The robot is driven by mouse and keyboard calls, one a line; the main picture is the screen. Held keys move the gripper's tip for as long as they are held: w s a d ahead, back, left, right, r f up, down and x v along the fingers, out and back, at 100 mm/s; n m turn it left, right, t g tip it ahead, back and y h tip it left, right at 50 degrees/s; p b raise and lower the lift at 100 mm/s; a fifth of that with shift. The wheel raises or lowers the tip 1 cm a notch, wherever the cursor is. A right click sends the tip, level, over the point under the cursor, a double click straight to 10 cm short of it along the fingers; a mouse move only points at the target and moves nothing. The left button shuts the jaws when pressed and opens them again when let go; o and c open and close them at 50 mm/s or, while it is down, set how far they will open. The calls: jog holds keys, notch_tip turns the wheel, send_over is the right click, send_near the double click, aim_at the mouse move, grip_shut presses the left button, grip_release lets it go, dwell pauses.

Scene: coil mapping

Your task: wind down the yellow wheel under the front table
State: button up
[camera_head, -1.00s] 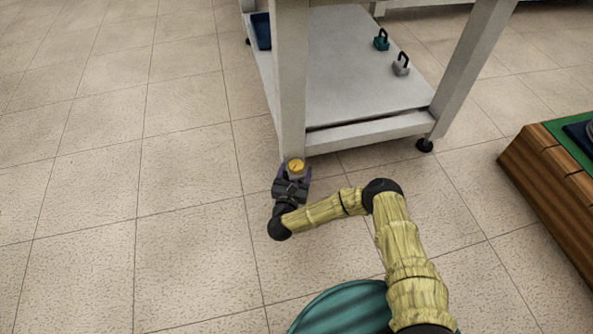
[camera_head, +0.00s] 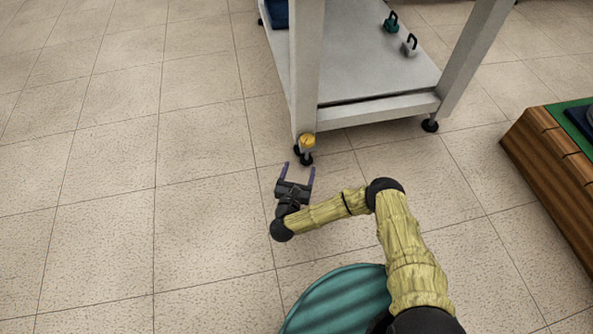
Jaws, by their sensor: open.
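The yellow wheel (camera_head: 307,141) sits low on the near leg of the white front table (camera_head: 381,110), just above a black foot. My gripper (camera_head: 296,170) is open, its two purple fingers pointing at the wheel. Nothing is between the fingers. In the picture the fingertips end a short way below the wheel, and floor shows between them and it. The wheel is not held.
On the table's lower shelf stand a teal weight (camera_head: 391,22), a grey weight (camera_head: 409,45) and a dark blue bin (camera_head: 278,14). A wooden box with a green top (camera_head: 553,150) is at the right. The floor on the left is clear.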

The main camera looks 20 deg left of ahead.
aim_at(309, 144)
jog(key=s+d+n+g+y, duration=0.2)
jog(key=s+d+n+y, duration=0.1)
jog(key=d+n+y, duration=0.2)
jog(key=d+y, duration=0.2)
jog(key=d, duration=0.1)
jog(key=shift+d+r+g+y+p, duration=0.2)
jog(key=shift+d+g+y+p, duration=0.1)
jog(key=shift+p, duration=0.1)
jog(key=b+x, duration=1)
jog(key=x, duration=0.6)
jog(key=shift+w+a, duration=0.15)
jog(key=shift+w, duration=0.25)
jog(key=shift+w+a, duration=0.15)
jog(key=shift+w, duration=0.1)
jog(key=shift+r, duration=0.1)
jog(key=c, duration=1)
jog(key=shift+o, duration=0.2)
